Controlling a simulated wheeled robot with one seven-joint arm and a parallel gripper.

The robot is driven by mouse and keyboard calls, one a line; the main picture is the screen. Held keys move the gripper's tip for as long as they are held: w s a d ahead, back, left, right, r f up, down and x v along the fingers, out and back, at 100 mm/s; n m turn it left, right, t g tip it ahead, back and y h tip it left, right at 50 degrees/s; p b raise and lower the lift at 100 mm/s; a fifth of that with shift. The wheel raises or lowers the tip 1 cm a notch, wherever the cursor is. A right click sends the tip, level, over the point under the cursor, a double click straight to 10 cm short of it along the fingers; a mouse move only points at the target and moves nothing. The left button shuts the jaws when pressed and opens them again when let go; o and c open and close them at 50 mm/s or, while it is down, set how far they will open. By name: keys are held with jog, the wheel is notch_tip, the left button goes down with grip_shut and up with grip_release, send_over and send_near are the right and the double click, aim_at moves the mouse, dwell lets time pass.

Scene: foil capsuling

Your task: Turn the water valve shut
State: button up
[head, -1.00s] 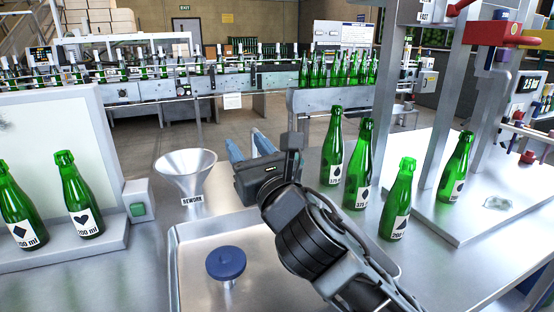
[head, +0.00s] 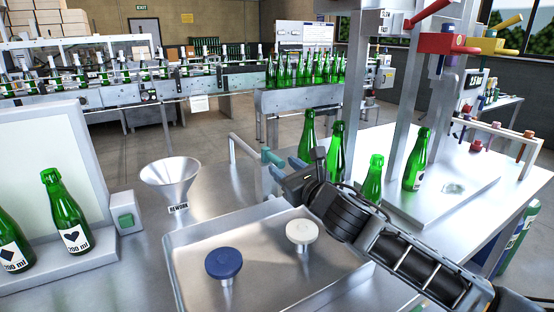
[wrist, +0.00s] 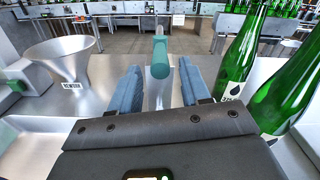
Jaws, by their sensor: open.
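A teal valve handle (head: 272,158) sits on a grey metal pipe (head: 240,150) at the far side of the bench, behind the tray. In the wrist view the teal handle (wrist: 160,62) shows centred, in line with the gap between my fingers. My gripper (head: 288,167) is open and empty, its two blue fingers apart and pointing at the handle. In the wrist view my gripper (wrist: 160,72) has a finger on each side of the handle's line. I see no contact, and I cannot tell whether the handle's near end is between the fingertips.
Green bottles (head: 336,150) stand close to the right of my gripper. A metal funnel (head: 170,180) stands to the left. A steel tray (head: 185,240) with a blue knob (head: 224,263) and a white knob (head: 302,232) lies in front, partly under my arm.

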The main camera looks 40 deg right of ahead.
aim_at(282, 165)
jog(key=shift+p+x, duration=0.4)
jog(key=shift+x, duration=1.6)
jog(key=shift+c, duration=0.4)
grip_shut()
